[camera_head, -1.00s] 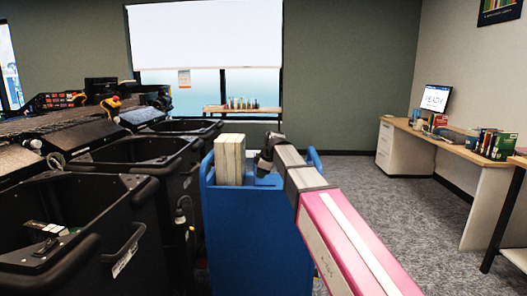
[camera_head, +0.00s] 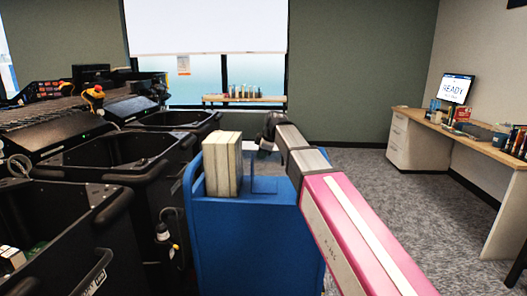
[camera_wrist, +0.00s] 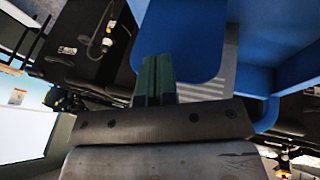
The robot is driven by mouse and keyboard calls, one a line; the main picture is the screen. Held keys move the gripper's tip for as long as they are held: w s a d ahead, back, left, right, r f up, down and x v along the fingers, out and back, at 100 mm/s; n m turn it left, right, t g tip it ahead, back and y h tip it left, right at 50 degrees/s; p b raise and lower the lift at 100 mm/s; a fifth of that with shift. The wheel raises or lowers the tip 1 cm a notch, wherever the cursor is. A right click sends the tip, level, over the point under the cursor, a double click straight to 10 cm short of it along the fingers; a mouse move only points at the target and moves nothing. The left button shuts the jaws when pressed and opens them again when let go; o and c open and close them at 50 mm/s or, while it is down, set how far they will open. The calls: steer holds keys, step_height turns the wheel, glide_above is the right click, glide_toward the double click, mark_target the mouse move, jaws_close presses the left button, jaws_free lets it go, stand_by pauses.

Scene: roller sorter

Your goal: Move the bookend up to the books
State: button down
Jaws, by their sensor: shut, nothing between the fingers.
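Cream-coloured books (camera_head: 222,165) stand upright together at the left end of the top of a blue cart (camera_head: 245,235). A thin blue plate, apparently the bookend (camera_head: 265,186), shows just right of the books; its exact gap from them is hard to judge. My gripper (camera_head: 264,146) is at the end of my arm, above and beyond the plate in the head view, partly hidden by the wrist. In the wrist view its dark green fingers (camera_wrist: 155,80) are shut together and empty, close to a blue panel. I cannot tell whether that panel is bookend or cart.
Black bins (camera_head: 120,165) stand close along the cart's left side, with a hanging black cable device (camera_head: 163,232) between. A desk (camera_head: 450,132) with a monitor is at the right. A low shelf (camera_head: 243,99) stands under the window. Carpet right of the cart is free.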

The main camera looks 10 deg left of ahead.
glide_above(260, 185)
steer(key=s+d, duration=0.1)
steer(key=shift+s+d+f, duration=0.1)
steer(key=shift+f, duration=2.65)
steer(key=shift+s+f, duration=0.1)
steer(key=shift+f, duration=2.65)
steer(key=shift+f, duration=1)
steer(key=shift+r, duration=0.15)
steer(key=shift+s+a, duration=0.15)
steer(key=shift+a, duration=2.9)
steer(key=shift+d, duration=0.2)
steer(key=shift+d+r, duration=0.25)
steer(key=shift+d, duration=0.45)
steer(key=shift+d+r, duration=0.25)
steer(key=shift+d, duration=0.4)
